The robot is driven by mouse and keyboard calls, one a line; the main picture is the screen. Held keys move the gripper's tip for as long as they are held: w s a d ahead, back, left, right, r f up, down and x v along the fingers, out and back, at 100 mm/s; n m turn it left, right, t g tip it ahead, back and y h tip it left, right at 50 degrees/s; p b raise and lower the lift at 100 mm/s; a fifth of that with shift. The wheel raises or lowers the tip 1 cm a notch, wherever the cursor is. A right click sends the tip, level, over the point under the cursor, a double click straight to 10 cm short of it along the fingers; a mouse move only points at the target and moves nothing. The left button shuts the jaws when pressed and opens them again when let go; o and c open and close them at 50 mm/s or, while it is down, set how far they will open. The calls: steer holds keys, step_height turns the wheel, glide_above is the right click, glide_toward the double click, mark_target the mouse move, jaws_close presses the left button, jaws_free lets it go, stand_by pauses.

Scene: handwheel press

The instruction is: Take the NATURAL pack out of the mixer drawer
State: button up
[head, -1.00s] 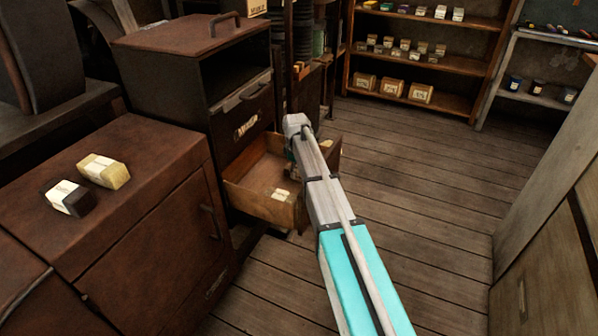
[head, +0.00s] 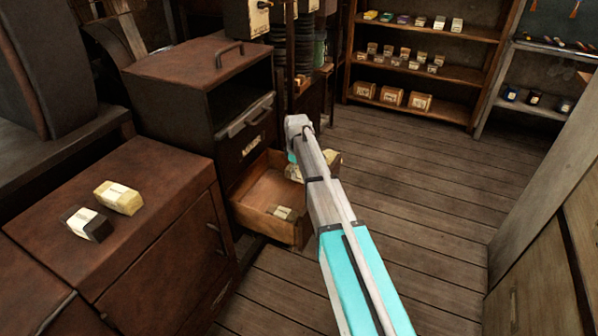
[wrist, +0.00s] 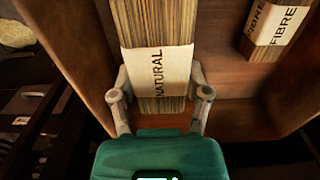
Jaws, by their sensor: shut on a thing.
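The NATURAL pack (wrist: 158,70), a striated brown block with a cream label band, is between the two fingers of my gripper (wrist: 160,92) in the wrist view. The gripper is shut on it. The pack looks larger and closer than the FIBRE pack (wrist: 274,28), which lies on the drawer floor at the upper right. In the head view the mixer drawer (head: 253,213) is pulled open. Part of the held pack (head: 294,173) shows left of my arm, above the drawer; my arm hides the rest and the fingers.
Two packs, one dark (head: 88,224) and one yellowish (head: 118,197), lie on the brown cabinet (head: 165,190) at left. The mixer cabinet (head: 205,75) stands behind the drawer. A shelf (head: 430,65) with several packs is at the back. The floor at right is clear.

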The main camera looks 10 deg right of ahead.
steer(key=shift+r+p, duration=0.8)
steer(key=shift+r, duration=0.35)
